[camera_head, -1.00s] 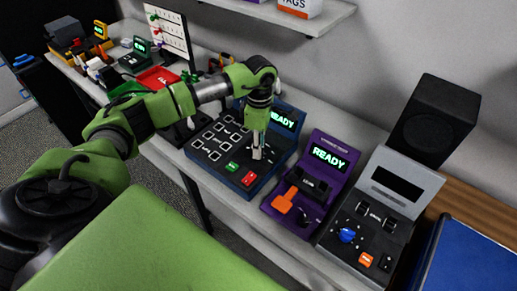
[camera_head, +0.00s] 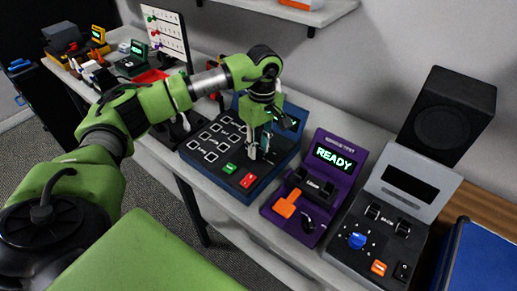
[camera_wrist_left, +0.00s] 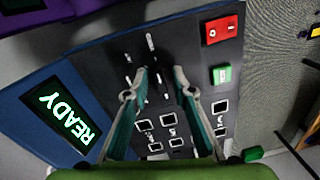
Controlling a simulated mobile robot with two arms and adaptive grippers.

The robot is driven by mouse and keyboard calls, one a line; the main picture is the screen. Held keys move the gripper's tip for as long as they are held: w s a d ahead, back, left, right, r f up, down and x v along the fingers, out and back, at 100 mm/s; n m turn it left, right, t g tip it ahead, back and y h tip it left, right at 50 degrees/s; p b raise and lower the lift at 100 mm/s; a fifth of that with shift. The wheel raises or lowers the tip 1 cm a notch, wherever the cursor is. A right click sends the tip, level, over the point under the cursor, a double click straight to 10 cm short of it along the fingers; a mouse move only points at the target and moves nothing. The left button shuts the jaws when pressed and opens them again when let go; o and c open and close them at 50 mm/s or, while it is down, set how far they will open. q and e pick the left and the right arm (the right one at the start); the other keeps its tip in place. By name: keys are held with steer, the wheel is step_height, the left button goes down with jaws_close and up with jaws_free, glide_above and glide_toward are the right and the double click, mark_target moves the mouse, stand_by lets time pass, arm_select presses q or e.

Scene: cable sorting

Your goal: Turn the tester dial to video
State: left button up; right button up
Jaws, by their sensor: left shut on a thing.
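The blue tester (camera_head: 200,170) stands on the bench in the middle of the head view, with a dark panel of square sockets and green and red buttons. Its lit READY screen shows in the left wrist view (camera_wrist_left: 62,115); in the head view my arm partly hides it. My left gripper (camera_head: 259,152) points down at the right part of this panel, where the dial sits. In the left wrist view its fingertips (camera_wrist_left: 158,86) are a little apart, shut on the dark dial between them. The dial is hard to make out, and its setting cannot be read. My right gripper is out of view.
To the right stand a purple tester (camera_head: 318,185) with an orange lever, a grey device (camera_head: 395,205) with a blue knob, and a black speaker (camera_head: 450,115). A red tray (camera_head: 150,76) and small devices lie at the far left. A shelf (camera_head: 300,10) hangs above.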

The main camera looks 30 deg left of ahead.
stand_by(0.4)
arm_select(q)
steer(key=o, duration=1.1)
steer(key=shift+r, duration=0.1)
steer(key=r, duration=1.2)
steer(key=shift+w+d, duration=0.1)
steer(key=shift+w, duration=0.25)
steer(key=shift+f, duration=0.1)
